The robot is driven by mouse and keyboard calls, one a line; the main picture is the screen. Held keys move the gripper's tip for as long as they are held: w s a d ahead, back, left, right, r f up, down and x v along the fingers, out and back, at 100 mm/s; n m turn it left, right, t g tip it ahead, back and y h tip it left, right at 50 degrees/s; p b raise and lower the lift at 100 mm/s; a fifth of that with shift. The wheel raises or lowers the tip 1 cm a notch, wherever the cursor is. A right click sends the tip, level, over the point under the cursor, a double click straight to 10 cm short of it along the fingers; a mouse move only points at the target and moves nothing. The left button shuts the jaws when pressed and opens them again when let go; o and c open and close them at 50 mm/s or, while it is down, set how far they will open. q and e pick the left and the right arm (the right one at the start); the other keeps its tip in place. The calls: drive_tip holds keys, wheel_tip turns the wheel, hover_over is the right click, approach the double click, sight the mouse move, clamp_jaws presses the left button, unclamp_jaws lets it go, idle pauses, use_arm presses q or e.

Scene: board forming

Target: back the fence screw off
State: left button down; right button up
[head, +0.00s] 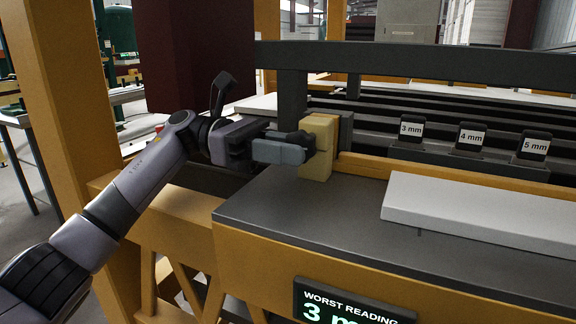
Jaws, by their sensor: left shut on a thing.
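My left gripper (308,146) comes in from the left, with its fingers pointing right. Its fingertips are closed against a pale yellow block (321,128) that stands upright at the left rear corner of the dark table top (300,214). A dark bracket (346,130) stands just behind and right of this block. I cannot make out a separate fence screw; it may be the block itself or be hidden by the fingers. My right gripper is not in view.
A pale board (480,215) lies on the table at right. Behind it stand tags reading 3 mm (411,130), 4 mm (471,137) and 5 mm (535,146). A dark crossbar (430,62) spans above. A front display (345,305) shows "WORST READING 3", partly cut off.

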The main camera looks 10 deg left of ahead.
use_arm(q)
drive_tip(key=shift+w+h+b, duration=0.15)
drive_tip(key=shift+h+b, duration=0.15)
drive_tip(key=shift+r, duration=0.15)
